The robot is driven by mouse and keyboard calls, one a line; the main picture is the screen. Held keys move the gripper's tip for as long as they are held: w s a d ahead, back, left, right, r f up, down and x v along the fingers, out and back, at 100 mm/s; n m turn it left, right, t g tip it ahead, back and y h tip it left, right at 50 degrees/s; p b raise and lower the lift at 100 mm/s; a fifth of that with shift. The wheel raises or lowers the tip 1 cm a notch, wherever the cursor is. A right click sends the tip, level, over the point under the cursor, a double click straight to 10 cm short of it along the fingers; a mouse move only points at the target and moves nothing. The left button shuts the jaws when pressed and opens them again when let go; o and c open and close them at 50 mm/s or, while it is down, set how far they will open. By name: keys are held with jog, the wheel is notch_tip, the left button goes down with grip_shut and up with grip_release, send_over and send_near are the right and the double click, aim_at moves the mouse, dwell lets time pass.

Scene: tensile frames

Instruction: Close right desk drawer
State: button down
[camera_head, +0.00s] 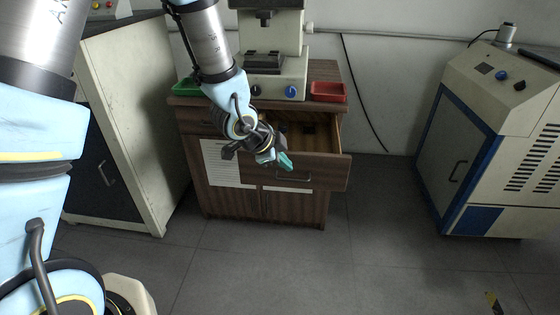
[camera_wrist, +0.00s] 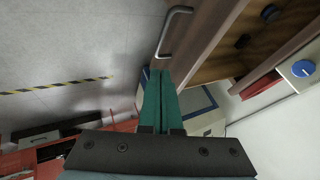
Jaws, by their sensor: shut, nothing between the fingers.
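The right desk drawer (camera_head: 318,170) of the brown wooden desk is pulled open, and its inside shows behind the front panel. Its metal handle (camera_head: 294,178) is on the front face. The handle also shows in the wrist view (camera_wrist: 174,32), above the fingers. My gripper (camera_head: 286,162) is at the drawer front, near its upper edge and left of the middle. In the wrist view its green fingers (camera_wrist: 160,95) are together and hold nothing. The drawer front panel (camera_wrist: 212,30) runs beside the fingertips. I cannot tell whether they touch it.
A machine (camera_head: 275,75) stands on the desk between a green tray (camera_head: 186,87) and a red tray (camera_head: 328,92). Papers hang on the desk's left front (camera_head: 222,165). A cabinet (camera_head: 120,130) stands at left, a blue-edged machine (camera_head: 490,140) at right. The floor (camera_head: 370,240) in front is clear.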

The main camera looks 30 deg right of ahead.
aim_at(301, 167)
jog(key=shift+w+d+f+p, duration=0.25)
jog(key=shift+w+d+f, duration=0.45)
jog(key=shift+d, duration=0.3)
jog(key=shift+w+d+f+p, duration=0.3)
jog(key=shift+w+d+f, duration=0.3)
jog(key=shift+d+f, duration=0.3)
jog(key=shift+w+d+f+p, duration=0.25)
jog(key=shift+w+d+f, duration=0.4)
jog(key=shift+d, duration=0.4)
